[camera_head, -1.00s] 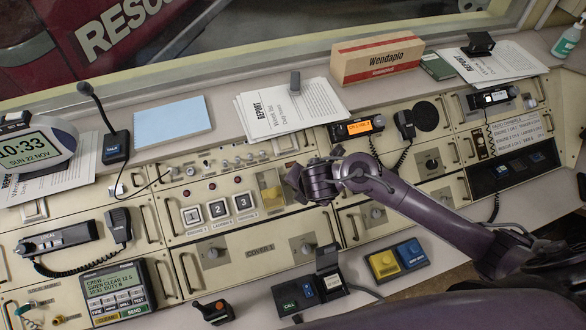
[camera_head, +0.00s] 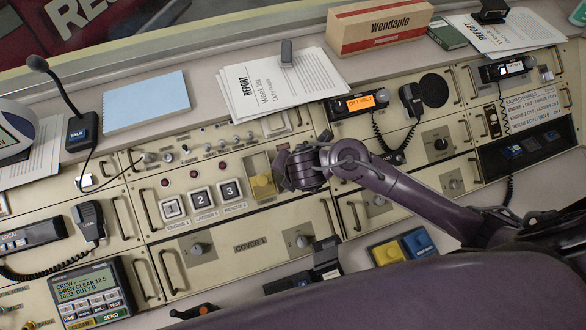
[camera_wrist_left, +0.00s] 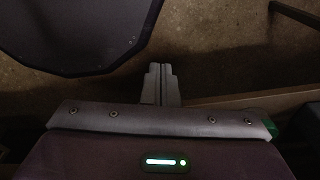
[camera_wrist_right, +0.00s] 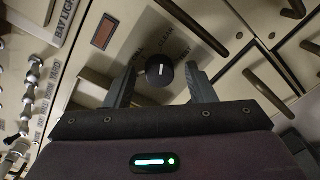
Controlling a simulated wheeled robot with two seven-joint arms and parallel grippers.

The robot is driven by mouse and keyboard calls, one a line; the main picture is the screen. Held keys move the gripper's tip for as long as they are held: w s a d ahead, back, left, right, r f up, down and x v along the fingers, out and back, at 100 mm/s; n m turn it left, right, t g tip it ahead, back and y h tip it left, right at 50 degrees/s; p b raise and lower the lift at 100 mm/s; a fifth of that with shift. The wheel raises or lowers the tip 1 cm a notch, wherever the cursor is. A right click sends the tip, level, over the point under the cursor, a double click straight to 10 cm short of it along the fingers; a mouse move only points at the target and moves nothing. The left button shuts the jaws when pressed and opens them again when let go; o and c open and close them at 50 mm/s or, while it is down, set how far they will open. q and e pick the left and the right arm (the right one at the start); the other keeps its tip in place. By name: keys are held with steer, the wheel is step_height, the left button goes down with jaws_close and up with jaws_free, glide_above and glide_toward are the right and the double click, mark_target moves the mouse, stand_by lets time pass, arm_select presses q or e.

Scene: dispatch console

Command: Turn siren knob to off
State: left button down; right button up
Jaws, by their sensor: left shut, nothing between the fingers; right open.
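A black round knob (camera_wrist_right: 159,72) with a white mark shows in the right wrist view. My left gripper (camera_wrist_left: 160,72) is shut and empty in the left wrist view, above a brown floor.
A yellow block (camera_head: 262,186) sits just left of my right gripper, with numbered buttons (camera_head: 201,198) further left. An orange-lit radio (camera_head: 361,103) and a black knob (camera_head: 441,144) are to the right. Metal drawer handles stick out nearby.

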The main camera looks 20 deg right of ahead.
steer(key=shift+s+a+r, duration=0.1)
steer(key=shift+s, duration=0.05)
steer(key=shift+c, duration=0.5)
steer(key=c, duration=0.9)
arm_select(q)
steer(key=shift+s+a, duration=0.1)
steer(key=shift+s, duration=0.4)
